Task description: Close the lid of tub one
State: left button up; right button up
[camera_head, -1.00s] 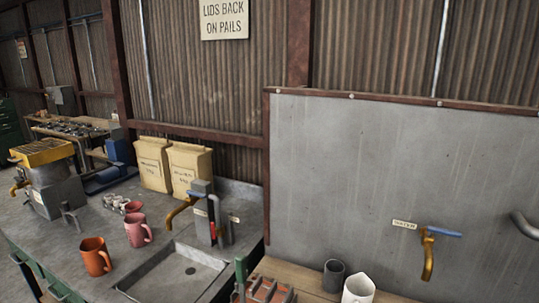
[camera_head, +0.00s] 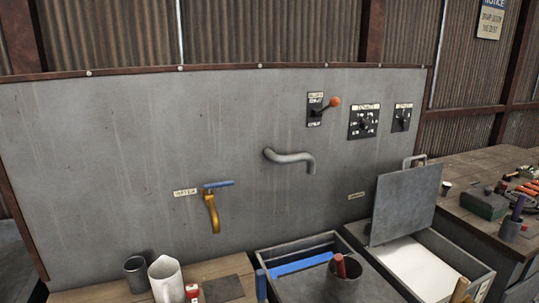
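Two grey tubs show along the bottom of the view, and I cannot read which is tub one. The right tub (camera_head: 462,259) is open, with a pale white surface inside. Its flat grey lid (camera_head: 408,203) stands raised and tilted at the back, with a metal handle (camera_head: 414,160) at its top edge. The left tub (camera_head: 262,259) has a blue bar (camera_head: 302,264) along its inside, and a dark grey flat surface covers its nearer part. Neither of my grippers is in view.
A white jug (camera_head: 165,280) and grey cup (camera_head: 136,272) stand at left. The wall panel holds a yellow tap (camera_head: 212,213), a grey spout (camera_head: 290,159) and a red-knobbed lever (camera_head: 328,106). A cluttered bench (camera_head: 475,172) is at right.

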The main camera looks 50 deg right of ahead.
aim_at(405, 200)
jog(key=z, duration=2.4)
jog(key=i+l+u, duration=0.15)
jog(key=i+l, duration=0.15)
jog(key=i+l+u, duration=0.15)
jog(key=i+l, duration=0.15)
jog(key=l, duration=0.2)
